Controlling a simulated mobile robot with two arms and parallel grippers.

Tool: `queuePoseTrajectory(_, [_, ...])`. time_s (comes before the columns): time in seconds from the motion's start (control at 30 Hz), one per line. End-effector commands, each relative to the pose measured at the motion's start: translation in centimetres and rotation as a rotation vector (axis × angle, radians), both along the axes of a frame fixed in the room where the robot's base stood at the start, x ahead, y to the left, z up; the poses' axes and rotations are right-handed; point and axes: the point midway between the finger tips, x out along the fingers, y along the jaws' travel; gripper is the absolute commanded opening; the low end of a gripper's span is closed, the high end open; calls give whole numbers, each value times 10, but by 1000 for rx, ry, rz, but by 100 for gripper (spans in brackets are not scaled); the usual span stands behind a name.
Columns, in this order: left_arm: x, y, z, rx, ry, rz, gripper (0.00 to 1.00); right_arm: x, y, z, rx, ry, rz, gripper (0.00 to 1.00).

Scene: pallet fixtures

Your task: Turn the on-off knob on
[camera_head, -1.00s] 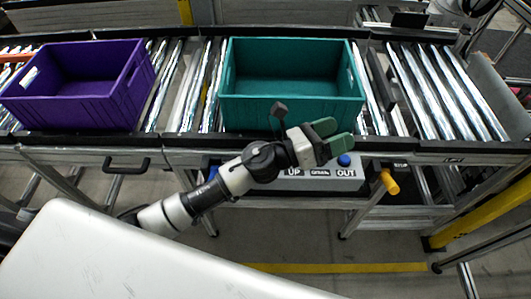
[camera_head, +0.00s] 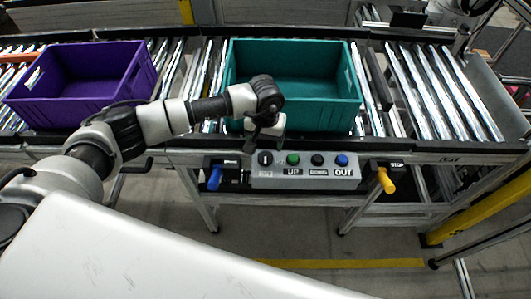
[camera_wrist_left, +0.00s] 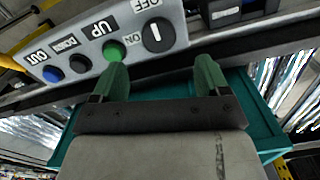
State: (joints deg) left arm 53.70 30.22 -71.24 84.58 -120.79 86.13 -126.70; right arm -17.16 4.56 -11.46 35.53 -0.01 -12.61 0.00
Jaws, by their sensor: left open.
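The on-off knob (camera_wrist_left: 158,35) is a round black dial with a white line, at the end of a grey control panel (camera_wrist_left: 180,22). In the wrist view the line runs roughly up and down, with OFF above the knob and ON to its left. In the head view the knob (camera_head: 265,158) is at the panel's left end. My left gripper (camera_wrist_left: 162,75) is open and empty, its two green fingers apart, pointing toward the knob without gripping it. In the head view its wrist is above the panel and its fingers cannot be made out. My right gripper is not in view.
Green (camera_head: 293,159), black (camera_head: 317,160) and blue (camera_head: 341,160) buttons sit beside the knob. A blue handle (camera_head: 214,179) and a yellow handle (camera_head: 387,181) flank the panel. Teal (camera_head: 310,113) and purple (camera_head: 60,112) crates stand on the roller conveyor behind.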

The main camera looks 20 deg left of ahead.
Motion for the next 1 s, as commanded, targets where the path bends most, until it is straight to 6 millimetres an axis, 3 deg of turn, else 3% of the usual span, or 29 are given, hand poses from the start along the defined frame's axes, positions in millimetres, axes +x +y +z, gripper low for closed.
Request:
queuePoseTrajectory(0.2, [-1,-1,-41,-3,5,3,75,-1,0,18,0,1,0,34])
queuePoseTrajectory(0.4, [-1,-2,-68,-5,4,3,75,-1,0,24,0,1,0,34])
queuePoseTrajectory(0.8, [0,-1,-78,-5,0,2,75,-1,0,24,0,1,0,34])
queuePoseTrajectory(1.0, [0,-1,-77,-5,0,2,46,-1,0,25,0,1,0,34])
